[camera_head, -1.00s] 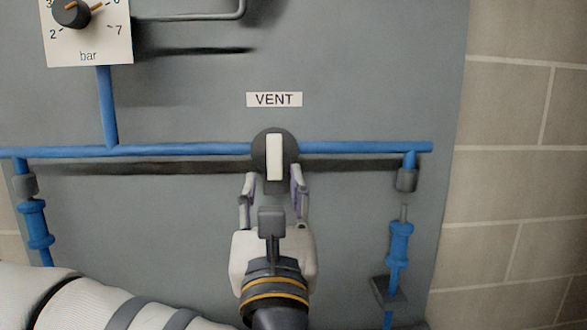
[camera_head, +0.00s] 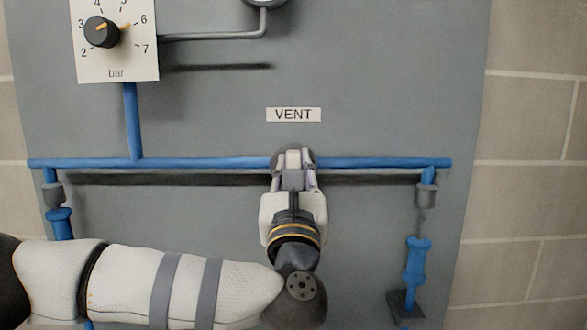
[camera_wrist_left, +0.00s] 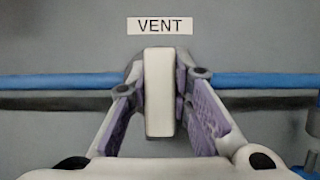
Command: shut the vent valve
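The vent valve is a dark round body (camera_head: 280,156) on the horizontal blue pipe, below the VENT label (camera_head: 293,115). Its white bar handle (camera_wrist_left: 159,92) stands upright, across the pipe, in the left wrist view. My left gripper (camera_head: 293,172) is at the valve, reaching up from below in the head view. Whether either fingertip touches the handle is unclear. My right gripper is not in view.
A grey panel carries the blue pipe (camera_head: 385,163), with a blue-fitted branch (camera_head: 416,262) at the right. A bar dial plate (camera_head: 117,62) and part of a gauge sit above. Block wall (camera_head: 535,125) lies right of the panel.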

